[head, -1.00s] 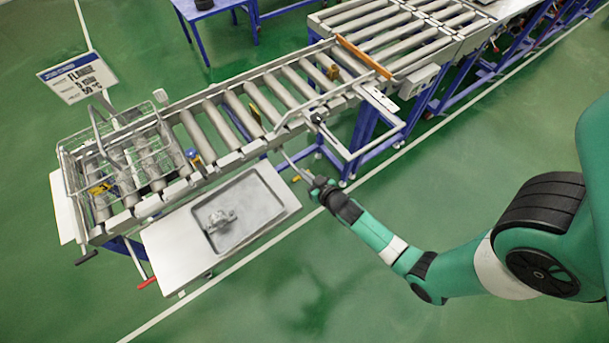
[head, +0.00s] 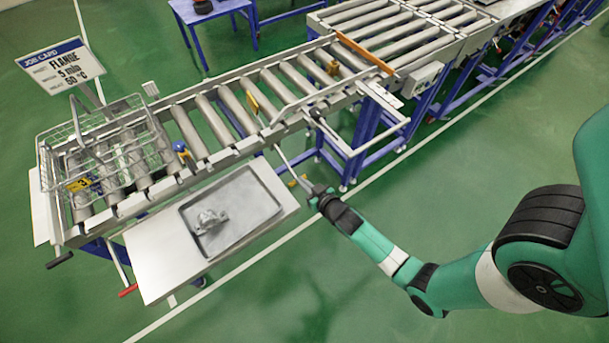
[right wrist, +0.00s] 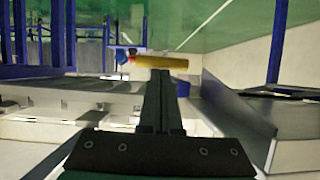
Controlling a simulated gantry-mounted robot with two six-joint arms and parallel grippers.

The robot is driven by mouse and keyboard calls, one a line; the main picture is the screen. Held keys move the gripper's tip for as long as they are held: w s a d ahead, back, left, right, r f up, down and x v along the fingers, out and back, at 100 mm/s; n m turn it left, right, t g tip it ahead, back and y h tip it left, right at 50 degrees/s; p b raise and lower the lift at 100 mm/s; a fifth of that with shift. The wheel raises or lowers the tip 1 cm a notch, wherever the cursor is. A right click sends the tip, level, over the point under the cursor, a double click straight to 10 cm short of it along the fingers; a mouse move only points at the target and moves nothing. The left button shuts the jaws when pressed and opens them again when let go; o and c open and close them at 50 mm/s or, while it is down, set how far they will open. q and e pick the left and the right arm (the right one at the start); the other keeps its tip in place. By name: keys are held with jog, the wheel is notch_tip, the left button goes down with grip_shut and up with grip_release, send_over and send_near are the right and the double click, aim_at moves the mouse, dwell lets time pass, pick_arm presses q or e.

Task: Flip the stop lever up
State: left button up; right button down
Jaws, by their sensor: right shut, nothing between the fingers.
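A yellow cylindrical grip (right wrist: 160,62), which looks like the stop lever's handle, lies level just beyond my fingertips in the right wrist view. In the head view a small yellow part (head: 304,179) shows beside my right gripper (head: 309,185), below the conveyor's front side. My right gripper (right wrist: 160,78) is shut and empty, its fingers pointing at the yellow grip; I cannot tell whether they touch it. The lever's pivot is not clear. My left gripper is not in view.
The roller conveyor (head: 212,117) runs along the back, with a wire basket (head: 85,137) at its left end. A steel table holds a sunken tray (head: 262,204) with a metal part (head: 208,220). A red-handled lever (head: 128,290) hangs below. A blue frame stands behind my right gripper.

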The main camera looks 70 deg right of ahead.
jog(key=shift+s+a+f, duration=0.1)
jog(key=shift+s+f, duration=0.1)
jog(key=shift+f, duration=0.25)
jog(key=shift+s+a+f, duration=0.1)
jog(key=shift+s+f, duration=0.05)
jog(key=shift+f, duration=0.25)
notch_tip(320, 180, up, 5)
jog(key=p, duration=0.4)
jog(key=s+a+r+b, duration=0.1)
jog(key=s+a, duration=0.4)
jog(key=s, duration=0.3)
jog(key=shift+a+r+b, duration=0.25)
jog(key=shift+b, duration=0.15)
